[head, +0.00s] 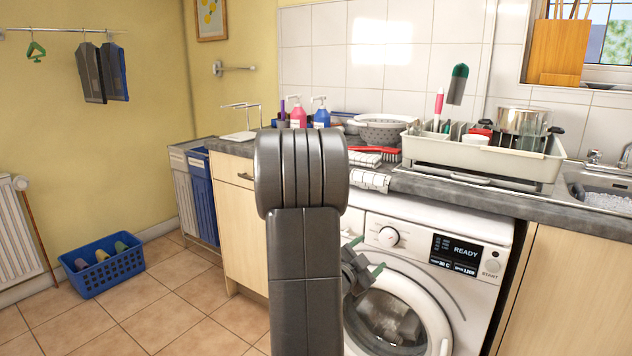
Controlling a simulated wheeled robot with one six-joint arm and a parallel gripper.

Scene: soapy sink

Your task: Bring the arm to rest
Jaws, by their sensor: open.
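My arm (303,240) stands upright in the middle of the head view, its dark links blocking part of the counter and cabinet. My gripper (364,258) shows to the right of the arm, in front of the washing machine (437,228). Its two green-tipped fingers are apart, and nothing shows between them. I cannot tell how far it is from the machine's round door (395,318). The rest of the wrist is hidden behind the arm.
The counter holds a dish rack (482,157), a colander (383,131), soap bottles (298,113) and a red brush (375,150). The sink (605,198) is at the right. A blue basket (103,268) stands on the floor at left. Tiled floor before it is clear.

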